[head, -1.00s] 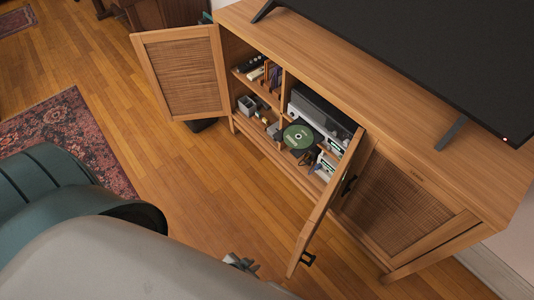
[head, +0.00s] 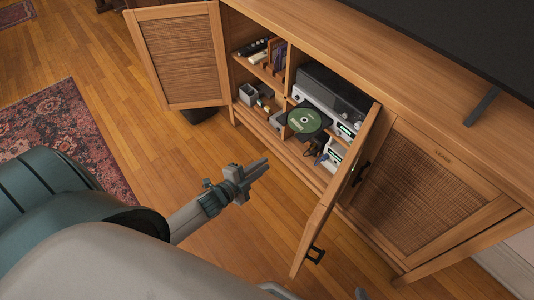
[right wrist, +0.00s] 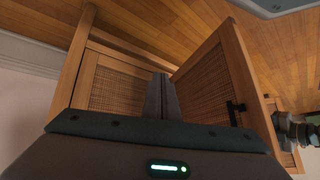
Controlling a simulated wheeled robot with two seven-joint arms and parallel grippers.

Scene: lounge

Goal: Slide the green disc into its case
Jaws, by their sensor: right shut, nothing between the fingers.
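The green disc (head: 303,120) lies flat, label up, at the front of the open cabinet (head: 227,60), on something dark below the silver and black devices. I cannot make out its case for certain; several slim upright items (head: 277,55) stand in the upper left compartment. My left gripper (head: 264,163) is over the floor in front of the cabinet, apart from the disc; its finger gap is too small to judge. My right gripper (right wrist: 161,88) is shut and empty in the right wrist view, facing the cabinet doors. Only scraps of it may show at the head view's bottom edge.
The left door (head: 180,60) and the right door (head: 335,195) stand open, the right one jutting out beside the disc. Stereo devices (head: 325,100) fill the middle compartment. Small boxes (head: 248,95) sit at the lower left. The wood floor before the cabinet is clear.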

